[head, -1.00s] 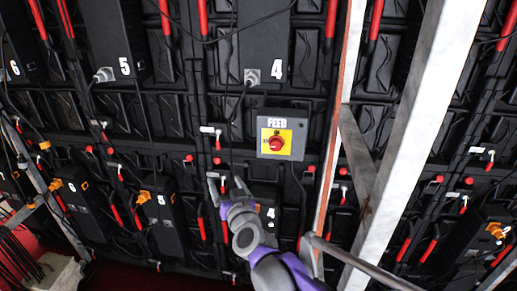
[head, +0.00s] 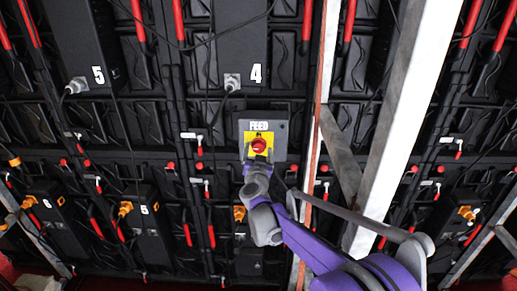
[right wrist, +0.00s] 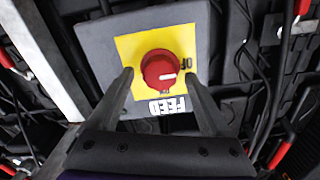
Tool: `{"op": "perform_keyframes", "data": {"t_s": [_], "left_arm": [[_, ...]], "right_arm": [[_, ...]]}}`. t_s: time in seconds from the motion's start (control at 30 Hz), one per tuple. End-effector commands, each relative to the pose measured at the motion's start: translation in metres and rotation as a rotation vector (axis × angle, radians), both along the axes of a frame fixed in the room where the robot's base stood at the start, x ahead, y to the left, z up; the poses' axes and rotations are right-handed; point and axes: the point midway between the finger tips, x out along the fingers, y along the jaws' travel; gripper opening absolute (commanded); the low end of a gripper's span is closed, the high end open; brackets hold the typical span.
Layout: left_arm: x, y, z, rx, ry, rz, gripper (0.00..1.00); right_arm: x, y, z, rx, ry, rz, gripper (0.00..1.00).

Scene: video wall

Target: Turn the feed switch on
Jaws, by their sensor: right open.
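The feed switch is a red round knob (head: 259,145) on a yellow plate (head: 249,139), set on a grey box marked FEED (head: 279,128) on the video wall's back. My right gripper (head: 258,155) is at the switch, just below the knob in the head view. In the right wrist view, the red knob (right wrist: 160,69) shows between the two open fingers of my right gripper (right wrist: 158,80), with a white mark on its face. The fingertips lie on either side of the knob; I cannot tell whether they touch it. My left gripper is not in view.
A pale metal beam (head: 389,130) runs steeply down to the right of the switch, with a thin orange-edged upright (head: 318,120) nearer. Black boxes numbered 4 (head: 240,40) and 5 (head: 90,40) and cables hang above and left. Red handles surround the area.

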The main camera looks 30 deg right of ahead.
Motion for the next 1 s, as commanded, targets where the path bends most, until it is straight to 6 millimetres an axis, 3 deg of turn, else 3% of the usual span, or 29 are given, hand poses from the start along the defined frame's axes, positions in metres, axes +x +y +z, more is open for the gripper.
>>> {"op": "perform_keyframes", "data": {"t_s": [0.37, 0.8, 1.0], "left_arm": [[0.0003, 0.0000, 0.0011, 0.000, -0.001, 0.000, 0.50], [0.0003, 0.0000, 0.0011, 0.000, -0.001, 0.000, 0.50], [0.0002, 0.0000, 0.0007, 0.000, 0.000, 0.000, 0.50]], "right_arm": [[0.0048, -0.0029, -0.0007, 0.000, 0.001, 0.001, 0.80], [0.0046, -0.0026, -0.0006, 0.000, 0.001, 0.001, 0.01], [0.0046, -0.0026, -0.0007, 0.007, -0.004, 0.001, 0.00]]}}
